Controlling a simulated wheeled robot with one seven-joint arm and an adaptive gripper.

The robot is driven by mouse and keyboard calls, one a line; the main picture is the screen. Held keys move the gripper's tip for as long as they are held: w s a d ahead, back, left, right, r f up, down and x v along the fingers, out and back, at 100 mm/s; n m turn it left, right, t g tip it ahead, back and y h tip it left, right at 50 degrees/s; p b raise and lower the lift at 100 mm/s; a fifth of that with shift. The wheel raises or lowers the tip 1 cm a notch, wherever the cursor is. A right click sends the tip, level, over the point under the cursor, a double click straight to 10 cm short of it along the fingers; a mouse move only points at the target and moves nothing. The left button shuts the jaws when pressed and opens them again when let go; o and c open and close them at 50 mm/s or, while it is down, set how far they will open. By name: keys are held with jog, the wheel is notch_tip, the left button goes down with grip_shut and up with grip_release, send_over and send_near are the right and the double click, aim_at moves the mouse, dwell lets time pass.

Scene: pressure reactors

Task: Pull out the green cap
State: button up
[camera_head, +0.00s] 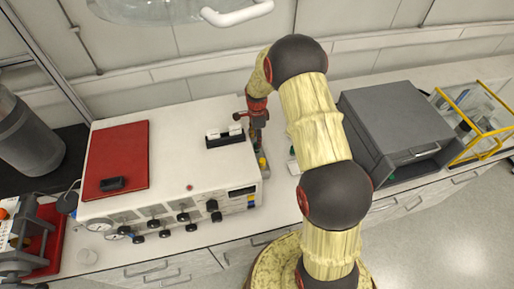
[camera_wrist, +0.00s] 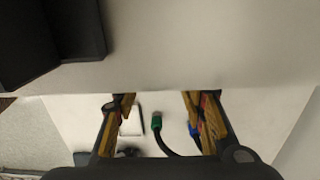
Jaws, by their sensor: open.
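The green cap (camera_wrist: 156,122) shows small in the wrist view, on the end of a black cable or tube (camera_wrist: 164,143) that curves down toward my gripper's body. My gripper (camera_wrist: 156,100) is open, with one finger on each side of the cap in the picture. Nothing is visibly held between the fingers, and I cannot tell how far below them the cap lies. In the head view my gripper (camera_head: 258,140) points down beside the right side of the white reactor unit (camera_head: 215,110). I cannot make out the cap there.
A black holder (camera_head: 226,141) stands on the white unit, close left of my gripper. A red panel (camera_head: 117,155) lies farther left. A grey box (camera_head: 392,120) and a yellow rack (camera_head: 478,120) stand at the right. In the wrist view a blue part (camera_wrist: 193,131) sits by the right finger.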

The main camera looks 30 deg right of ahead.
jog(key=shift+f+b, duration=0.95)
jog(key=shift+f, duration=0.95)
jog(key=shift+c, duration=0.3)
grip_shut()
jog(key=shift+r, duration=0.15)
dwell(0.4)
jog(key=shift+r+p, duration=1.25)
jog(key=shift+r, duration=1.65)
